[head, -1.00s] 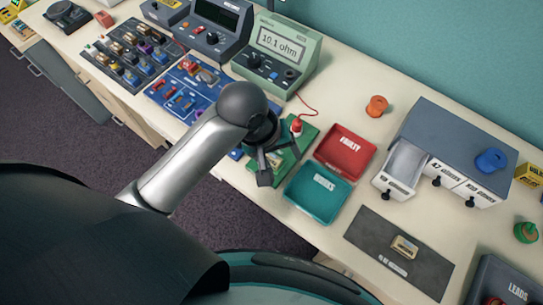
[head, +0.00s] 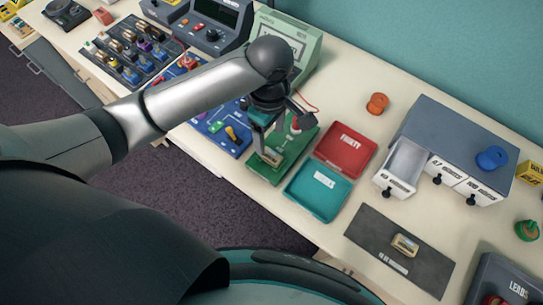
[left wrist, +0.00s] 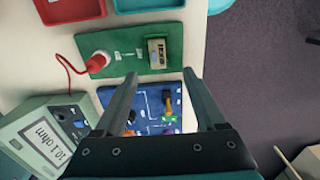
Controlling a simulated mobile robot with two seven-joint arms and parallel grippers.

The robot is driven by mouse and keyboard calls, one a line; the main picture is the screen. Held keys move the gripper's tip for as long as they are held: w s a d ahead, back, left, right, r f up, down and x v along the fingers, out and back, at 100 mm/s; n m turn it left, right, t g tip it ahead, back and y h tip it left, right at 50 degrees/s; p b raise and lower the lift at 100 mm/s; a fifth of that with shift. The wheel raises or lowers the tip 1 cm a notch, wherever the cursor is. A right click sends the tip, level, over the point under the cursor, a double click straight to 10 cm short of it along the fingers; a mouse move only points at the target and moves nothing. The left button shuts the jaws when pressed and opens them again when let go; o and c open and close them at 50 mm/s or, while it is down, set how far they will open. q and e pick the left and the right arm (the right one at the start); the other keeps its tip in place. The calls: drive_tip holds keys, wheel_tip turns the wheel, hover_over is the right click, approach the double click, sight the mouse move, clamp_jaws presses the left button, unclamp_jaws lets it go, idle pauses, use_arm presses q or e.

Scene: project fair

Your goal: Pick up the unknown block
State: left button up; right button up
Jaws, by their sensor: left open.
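A small tan block with a dark-marked face, which I take as the unknown block (left wrist: 158,53), sits on the green board (left wrist: 120,50) in the left wrist view. In the head view the block (head: 270,157) shows partly behind a finger on the green board (head: 265,172). A red plug with a red wire sits on the same board. My left gripper (head: 279,130) is open and empty above the board; in the left wrist view its fingertips (left wrist: 160,77) are apart, with the block just beyond them. My right gripper is not in view.
A red tray (head: 345,150) and a teal tray (head: 317,192) stand right of the board. A similar tan block (head: 405,245) lies on a dark mat (head: 372,236). A meter (left wrist: 45,140) stands close by, reading 10.1 ohm. A grey drawer unit (head: 445,138) stands at the right.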

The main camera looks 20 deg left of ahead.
sight(271, 156)
use_arm(q)
wheel_tip(271, 156, down, 9)
drive_tip(key=shift+w+d+f+b, duration=0.1)
drive_tip(key=shift+w+f+b, duration=0.05)
drive_tip(key=shift+b, duration=0.65)
clamp_jaws()
